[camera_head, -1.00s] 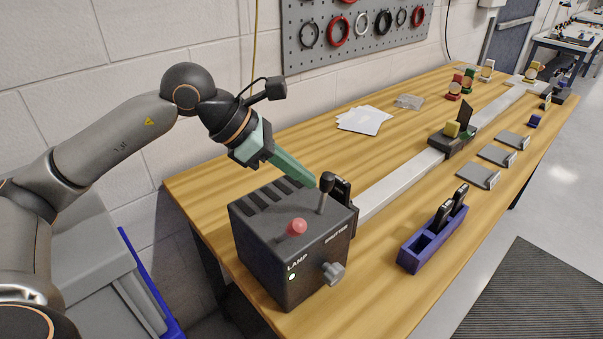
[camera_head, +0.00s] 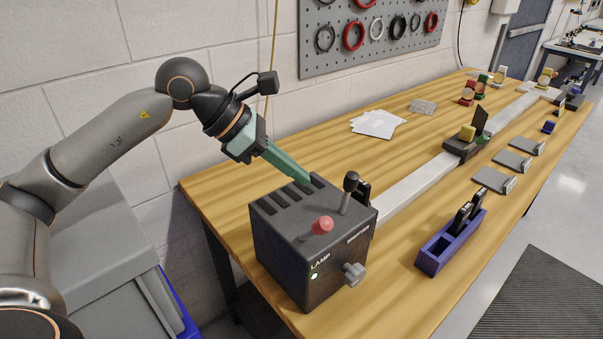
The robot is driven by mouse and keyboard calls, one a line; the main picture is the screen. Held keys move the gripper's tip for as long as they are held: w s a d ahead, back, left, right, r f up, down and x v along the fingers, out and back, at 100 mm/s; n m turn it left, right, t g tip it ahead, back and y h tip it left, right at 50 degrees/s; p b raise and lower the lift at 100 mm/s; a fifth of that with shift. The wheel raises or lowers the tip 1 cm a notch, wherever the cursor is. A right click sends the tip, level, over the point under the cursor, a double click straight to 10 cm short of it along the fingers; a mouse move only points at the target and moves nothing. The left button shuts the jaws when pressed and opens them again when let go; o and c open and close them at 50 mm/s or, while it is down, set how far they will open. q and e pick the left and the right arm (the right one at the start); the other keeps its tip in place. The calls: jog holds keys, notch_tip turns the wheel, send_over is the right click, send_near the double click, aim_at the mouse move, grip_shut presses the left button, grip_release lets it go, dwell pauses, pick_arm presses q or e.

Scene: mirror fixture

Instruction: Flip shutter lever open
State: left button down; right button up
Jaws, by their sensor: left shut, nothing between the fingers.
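The dark lamp box (camera_head: 313,240) stands at the near left end of the bench, with the words LAMP and SHUTTER on it. The shutter lever (camera_head: 348,192), a thin stem with a black knob, rises from its top near the right edge, close to upright. A red button (camera_head: 322,225) sits on top in front of it. My left gripper (camera_head: 304,180) has green fingers, shut and empty, with the tips over the back of the box top, left of the lever and apart from it. My right gripper is not in view.
A pale rail (camera_head: 414,188) runs back from behind the box, carrying a dark mount (camera_head: 461,148). A blue holder (camera_head: 450,243) stands on the right. White papers (camera_head: 378,124) lie near the wall. A grey knob (camera_head: 353,273) sticks out of the box front.

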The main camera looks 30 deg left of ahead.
pick_arm(q)
jog(key=v, duration=0.9)
jog(key=shift+s+d+r, duration=0.15)
jog(key=shift+s+r, duration=0.1)
jog(key=shift+r, duration=0.25)
